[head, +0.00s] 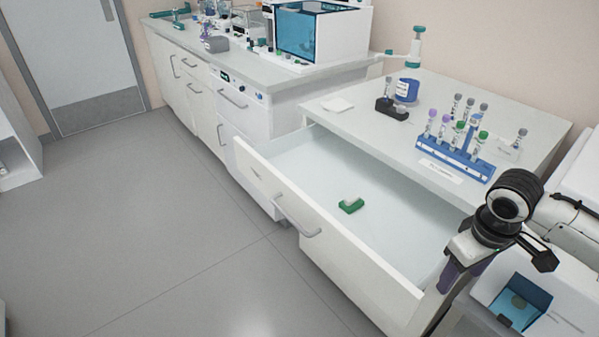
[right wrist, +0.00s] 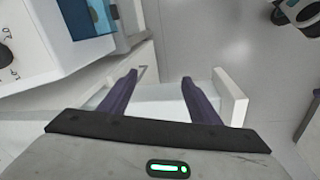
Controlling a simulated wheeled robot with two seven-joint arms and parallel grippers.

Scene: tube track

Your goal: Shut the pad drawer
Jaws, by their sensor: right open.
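The white pad drawer is pulled well out of the white cabinet; its front panel (head: 345,262) faces the lower left and carries a grey bar handle (head: 297,216). A small green-and-white item (head: 351,205) lies on the drawer floor. My right gripper (head: 445,283) is at the drawer's near right end, pointing down. In the right wrist view its two purple fingers (right wrist: 159,77) are spread apart with nothing gripped. The end of the drawer front (right wrist: 232,97) shows just right of the fingers there; whether they touch it I cannot tell. My left gripper is out of view.
The cabinet top (head: 380,135) holds a blue tube rack (head: 455,156), a black holder (head: 391,108) and a blue jar (head: 407,90). A blue-lined box (head: 520,303) is at the lower right. The floor (head: 170,240) left of the drawer is clear.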

